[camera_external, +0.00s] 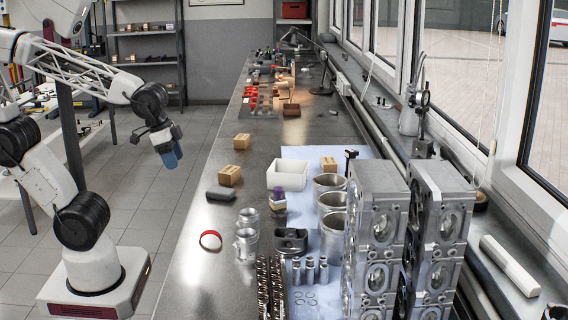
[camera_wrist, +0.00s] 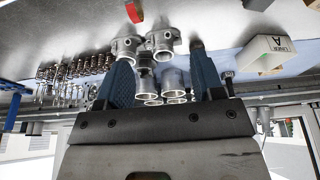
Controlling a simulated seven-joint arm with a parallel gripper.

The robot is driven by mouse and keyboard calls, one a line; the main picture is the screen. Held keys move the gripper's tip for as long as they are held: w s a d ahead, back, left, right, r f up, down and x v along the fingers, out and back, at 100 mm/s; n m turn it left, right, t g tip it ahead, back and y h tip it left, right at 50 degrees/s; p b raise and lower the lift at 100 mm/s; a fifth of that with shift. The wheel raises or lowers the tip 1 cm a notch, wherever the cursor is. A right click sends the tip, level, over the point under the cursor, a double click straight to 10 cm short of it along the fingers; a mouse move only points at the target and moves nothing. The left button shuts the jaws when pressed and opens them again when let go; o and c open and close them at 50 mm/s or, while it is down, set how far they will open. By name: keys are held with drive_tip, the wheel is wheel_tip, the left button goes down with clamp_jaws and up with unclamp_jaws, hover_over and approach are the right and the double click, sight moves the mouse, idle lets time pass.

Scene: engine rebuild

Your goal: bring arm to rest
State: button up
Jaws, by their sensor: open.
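My arm stands at the left of the external view, bent, with its blue-fingered gripper (camera_external: 170,154) hanging in the air over the floor, left of the long metal bench (camera_external: 190,262). The gripper is apart from everything on the bench. In the wrist view the two blue fingers (camera_wrist: 160,58) stand wide apart. Nothing is held between them; metal cylinder parts (camera_wrist: 148,82) show in the gap, farther off on the bench.
Nearest my gripper on the bench are wooden blocks (camera_external: 229,175), a dark grey block (camera_external: 220,193) and a red-and-white round item (camera_external: 210,240). A white box (camera_external: 288,175), metal cylinders (camera_external: 329,187) and tall engine blocks (camera_external: 374,230) stand farther right. Floor beneath the gripper is clear.

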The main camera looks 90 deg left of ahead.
drive_tip(key=s, duration=0.1)
drive_tip(key=s+g, duration=0.1)
drive_tip(key=s, duration=0.1)
drive_tip(key=shift+s+d+f, duration=0.1)
drive_tip(key=shift+s+d, duration=0.05)
drive_tip(key=shift+s, duration=0.1)
